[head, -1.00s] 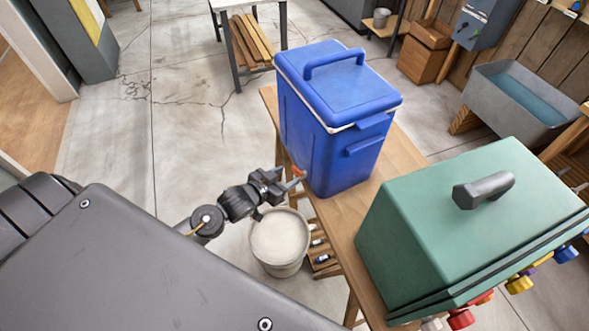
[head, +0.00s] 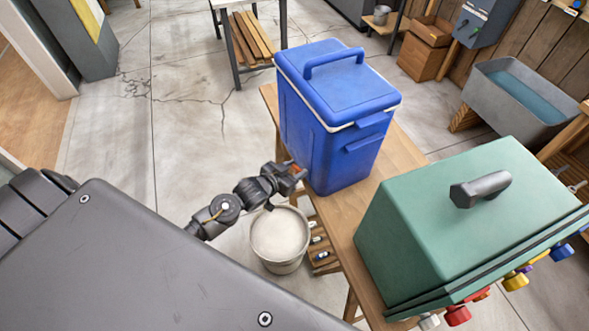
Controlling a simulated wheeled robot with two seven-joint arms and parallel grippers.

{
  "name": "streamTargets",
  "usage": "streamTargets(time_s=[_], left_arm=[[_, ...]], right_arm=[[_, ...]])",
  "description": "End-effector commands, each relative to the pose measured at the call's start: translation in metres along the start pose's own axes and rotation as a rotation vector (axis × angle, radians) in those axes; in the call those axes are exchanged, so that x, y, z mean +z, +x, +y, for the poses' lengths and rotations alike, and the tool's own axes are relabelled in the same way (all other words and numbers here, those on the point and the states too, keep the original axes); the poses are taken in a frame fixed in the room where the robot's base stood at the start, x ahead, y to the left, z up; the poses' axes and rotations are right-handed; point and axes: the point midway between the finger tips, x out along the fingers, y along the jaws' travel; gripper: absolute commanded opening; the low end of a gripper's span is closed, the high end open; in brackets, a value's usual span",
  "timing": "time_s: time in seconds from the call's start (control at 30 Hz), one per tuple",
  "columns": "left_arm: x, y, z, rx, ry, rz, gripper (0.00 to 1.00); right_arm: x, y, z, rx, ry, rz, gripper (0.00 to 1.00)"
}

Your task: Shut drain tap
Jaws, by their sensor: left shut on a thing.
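A blue cooler box (head: 335,110) with a lid and handle stands on a wooden table. My left gripper (head: 295,172) is at the cooler's lower left side, shut on the small orange-red drain tap (head: 296,169). The fingers hide most of the tap, so I cannot tell its turn angle. A pale bucket (head: 280,235) stands below, under the tap side of the table. My right gripper is not in view.
A green box with a dark handle (head: 450,230) and several coloured knobs sits on the near end of the wooden table (head: 345,215). A grey basin (head: 520,97) stands at the back right. The floor to the left is clear.

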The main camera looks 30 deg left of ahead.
Motion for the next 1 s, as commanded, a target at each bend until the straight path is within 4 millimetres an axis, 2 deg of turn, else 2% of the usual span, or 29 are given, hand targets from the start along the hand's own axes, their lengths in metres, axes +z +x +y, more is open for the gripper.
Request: streamTargets(time_s=[0.2,0.43,0.8,0.83,0.9,1.0], left_arm=[[-0.0019,0.001,-0.0054,0.133,0.067,0.001,0.19],[-0.0003,0.0025,-0.0064,0.33,0.142,0.001,0.19],[-0.0011,0.0012,-0.0061,0.366,0.152,0.001,0.19],[-0.0011,0.0012,-0.0061,0.365,0.152,0.001,0.44],[-0.0011,0.0012,-0.0061,0.365,0.152,0.001,0.51],[-0.001,0.0012,-0.006,0.365,0.152,0.0,0.51]], right_arm=[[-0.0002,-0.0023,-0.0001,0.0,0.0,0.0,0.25],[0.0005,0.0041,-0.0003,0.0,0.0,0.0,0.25],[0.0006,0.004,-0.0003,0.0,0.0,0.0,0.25],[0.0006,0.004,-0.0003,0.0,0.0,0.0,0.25],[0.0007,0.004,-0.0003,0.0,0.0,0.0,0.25],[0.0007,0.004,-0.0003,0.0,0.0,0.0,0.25]])
